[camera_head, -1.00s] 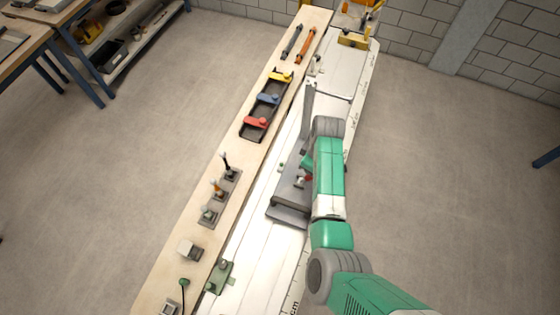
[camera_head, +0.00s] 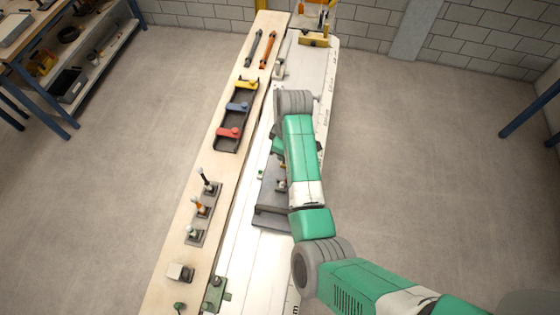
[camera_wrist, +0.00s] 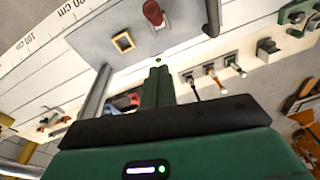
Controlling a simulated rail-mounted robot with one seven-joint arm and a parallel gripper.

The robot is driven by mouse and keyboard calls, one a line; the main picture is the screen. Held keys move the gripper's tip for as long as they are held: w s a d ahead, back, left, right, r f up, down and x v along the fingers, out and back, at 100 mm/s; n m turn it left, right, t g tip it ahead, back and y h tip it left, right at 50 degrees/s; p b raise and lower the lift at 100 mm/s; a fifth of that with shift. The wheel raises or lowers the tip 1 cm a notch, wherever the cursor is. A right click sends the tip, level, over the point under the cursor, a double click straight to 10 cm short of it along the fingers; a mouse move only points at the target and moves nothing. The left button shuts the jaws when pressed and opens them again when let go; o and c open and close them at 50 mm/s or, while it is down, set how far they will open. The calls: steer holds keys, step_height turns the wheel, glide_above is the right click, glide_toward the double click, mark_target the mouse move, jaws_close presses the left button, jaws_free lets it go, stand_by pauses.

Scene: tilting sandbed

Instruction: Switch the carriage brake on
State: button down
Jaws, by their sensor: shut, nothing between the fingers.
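The grey carriage plate (camera_head: 270,217) lies on the white bed, partly hidden under my arm. In the wrist view the grey plate (camera_wrist: 100,38) carries a red knob (camera_wrist: 153,12) and a yellow-rimmed square (camera_wrist: 123,42). I cannot tell which control is the carriage brake.
A black tray (camera_head: 219,145) with yellow, blue and red handled pieces sits on the wooden board. Grey and orange tools (camera_head: 268,48) lie farther back. A pale block (camera_head: 180,272) and a green bracket (camera_head: 215,293) are near the front. Open floor lies on both sides.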

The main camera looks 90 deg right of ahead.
steer(key=shift+s+r, duration=0.2)
steer(key=shift+r, duration=0.6)
steer(key=shift+s+r, duration=0.15)
steer(key=shift+r, duration=0.65)
steer(key=w+a+r+t+h, duration=0.3)
steer(key=w+r+h, duration=0.1)
steer(key=w+r, duration=0.8)
steer(key=w+a+r+t+h, duration=0.2)
steer(key=w+r+t+h, duration=0.15)
steer(key=w+r, duration=0.85)
steer(key=w+a+r+n+t+p, duration=0.1)
steer(key=w+a+r+t, duration=0.25)
steer(key=a+r, duration=0.4)
steer(key=w+a+r+n+t, duration=0.1)
steer(key=w+a+r+t, duration=0.25)
steer(key=a+r, duration=0.4)
steer(key=s+a+r+t+y, duration=0.2)
steer(key=a+r+t, duration=0.1)
steer(key=a+r, duration=0.4)
steer(key=s+a+r+n+t+y, duration=0.1)
steer(key=s+a+r+t+y, duration=0.2)
steer(key=a+r, duration=0.4)
steer(key=s+a+r+n+t+y+p, duration=0.1)
steer(key=s+a+r+t+y, duration=0.1)
steer(key=a+r, duration=0.5)
steer(key=s+a+t, duration=0.1)
steer(key=a+t, duration=0.1)
steer(key=a, duration=0.4)
steer(key=shift+a+r, duration=0.15)
steer(key=shift+r, duration=0.15)
